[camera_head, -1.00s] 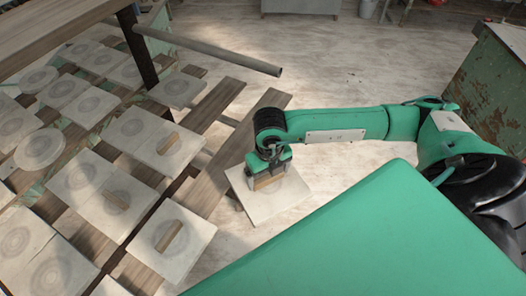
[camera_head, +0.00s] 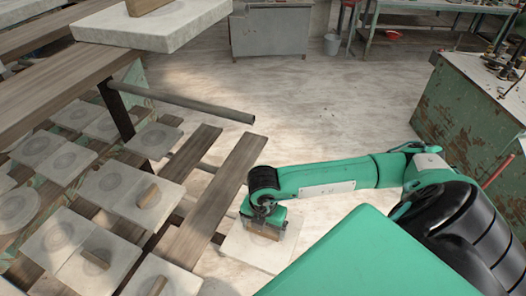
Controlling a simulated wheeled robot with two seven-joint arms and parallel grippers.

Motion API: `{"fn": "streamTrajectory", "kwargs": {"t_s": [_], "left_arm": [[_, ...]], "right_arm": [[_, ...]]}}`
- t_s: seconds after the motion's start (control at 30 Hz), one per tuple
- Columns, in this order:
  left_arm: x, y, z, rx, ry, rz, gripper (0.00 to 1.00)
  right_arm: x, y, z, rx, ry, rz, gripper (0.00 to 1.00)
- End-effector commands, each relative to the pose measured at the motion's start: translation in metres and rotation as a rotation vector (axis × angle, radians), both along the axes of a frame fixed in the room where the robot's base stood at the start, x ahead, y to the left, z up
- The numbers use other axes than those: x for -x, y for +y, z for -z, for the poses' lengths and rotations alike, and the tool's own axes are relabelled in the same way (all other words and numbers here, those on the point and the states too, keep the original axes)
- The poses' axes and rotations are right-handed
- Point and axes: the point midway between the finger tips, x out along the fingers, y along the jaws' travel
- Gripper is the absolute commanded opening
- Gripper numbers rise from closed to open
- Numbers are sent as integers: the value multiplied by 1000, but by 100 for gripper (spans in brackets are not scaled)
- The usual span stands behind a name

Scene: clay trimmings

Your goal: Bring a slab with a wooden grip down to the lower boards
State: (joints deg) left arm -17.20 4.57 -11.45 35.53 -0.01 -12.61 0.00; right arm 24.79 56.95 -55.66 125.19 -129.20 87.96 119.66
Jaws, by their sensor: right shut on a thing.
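My right gripper (camera_head: 264,219) is shut on the wooden grip (camera_head: 265,232) of a pale square slab (camera_head: 256,251). The slab looks about level, just right of the front ends of the lower boards (camera_head: 218,190); its height above the floor is hard to judge. The gripper hides part of the grip. The near lower boards are bare at their right ends, and several slabs lie farther left, some with wooden grips (camera_head: 148,196). Another slab with a grip (camera_head: 152,27) lies on the upper boards (camera_head: 65,84). My left gripper is out of view.
A grey pipe (camera_head: 190,104) juts out over the lower boards from a dark post (camera_head: 117,108). A worn green bench (camera_head: 470,110) stands at the right. Open floor (camera_head: 330,110) lies between.

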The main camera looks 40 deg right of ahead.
Motion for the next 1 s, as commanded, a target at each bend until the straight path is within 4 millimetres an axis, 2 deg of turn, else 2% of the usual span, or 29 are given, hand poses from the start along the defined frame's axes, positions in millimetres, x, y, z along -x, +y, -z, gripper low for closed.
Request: {"fn": "streamTrajectory", "kwargs": {"t_s": [1.0], "left_arm": [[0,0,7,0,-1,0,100]], "right_arm": [[-90,50,11,-2,-4,-2,63]]}}
